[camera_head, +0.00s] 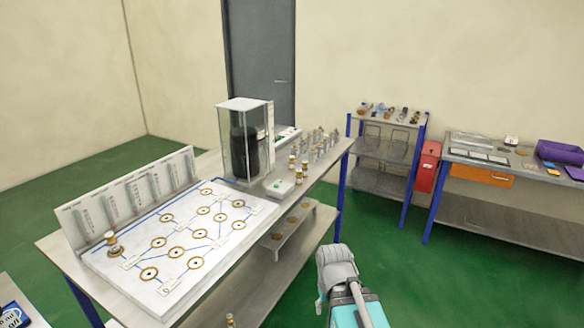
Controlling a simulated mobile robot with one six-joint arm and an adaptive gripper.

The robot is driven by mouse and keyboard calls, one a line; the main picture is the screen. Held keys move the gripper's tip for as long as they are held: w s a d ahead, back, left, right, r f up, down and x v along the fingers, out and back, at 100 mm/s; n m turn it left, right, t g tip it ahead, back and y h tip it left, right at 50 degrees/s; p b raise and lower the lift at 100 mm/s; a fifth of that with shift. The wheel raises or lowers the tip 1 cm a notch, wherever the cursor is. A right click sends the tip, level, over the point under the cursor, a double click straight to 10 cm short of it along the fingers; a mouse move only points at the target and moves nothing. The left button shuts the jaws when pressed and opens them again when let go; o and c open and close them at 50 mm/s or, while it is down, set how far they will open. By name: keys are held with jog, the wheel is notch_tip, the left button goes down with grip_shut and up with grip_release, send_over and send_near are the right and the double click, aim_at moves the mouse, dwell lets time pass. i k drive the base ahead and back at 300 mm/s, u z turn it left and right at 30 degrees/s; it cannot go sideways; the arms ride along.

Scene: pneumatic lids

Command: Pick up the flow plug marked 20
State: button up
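Several small plugs with brass-coloured and white bands (299,174) stand on the far right part of the steel workbench, beside the glass-sided case. Another banded plug (112,243) stands at the left edge of the white board with ringed holes (135,277). One more similar piece (230,320) shows at the bottom edge, partly cut off. Any numbers on the plugs are too small to read, so I cannot tell which one is marked 20. My grey and teal arm shows at the bottom, right of the workbench; no gripper fingers are visible.
A glass-sided case with a dark cylinder (245,145) stands on the bench (60,240). A row of upright gauges (130,198) backs the board. A shelf rack (385,150), a red box (423,172) and a second bench (490,165) stand farther right. Green floor between is clear.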

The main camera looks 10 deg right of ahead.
aim_at(291, 163)
jog(key=z, duration=2.05)
jog(key=i, duration=1)
jog(key=u, duration=0.6)
